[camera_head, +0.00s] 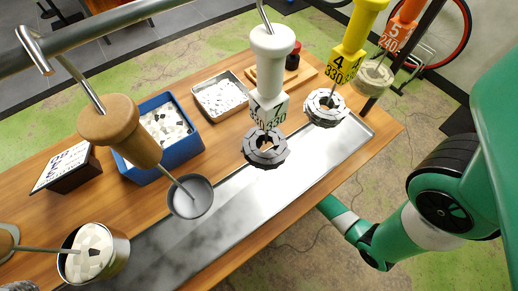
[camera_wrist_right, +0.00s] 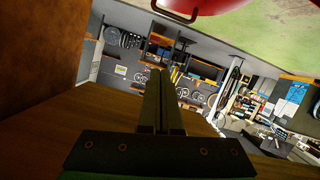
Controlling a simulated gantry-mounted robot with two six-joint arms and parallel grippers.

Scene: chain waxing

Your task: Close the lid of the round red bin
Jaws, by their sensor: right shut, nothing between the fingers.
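In the right wrist view, a curved red surface with a bar-like handle (camera_wrist_right: 180,16) shows at the top edge, apparently part of the round red bin. Most of it is cut off, so I cannot tell how its lid stands. My right gripper (camera_wrist_right: 165,72) is shut and empty, with a visible gap between its fingertips and the red handle. In the head view my green right arm comes in from the right and reaches down past the workbench's edge; its gripper is hidden there. The red bin and my left gripper are not in the head view.
A wooden workbench (camera_head: 225,150) with a metal strip carries a blue tray (camera_head: 185,150), a metal tray (camera_head: 243,103) and metal cups. Handled tools hang above it. In the wrist view, brown wooden surfaces (camera_wrist_right: 40,50) stand close on the left; shelves and bicycles are far behind.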

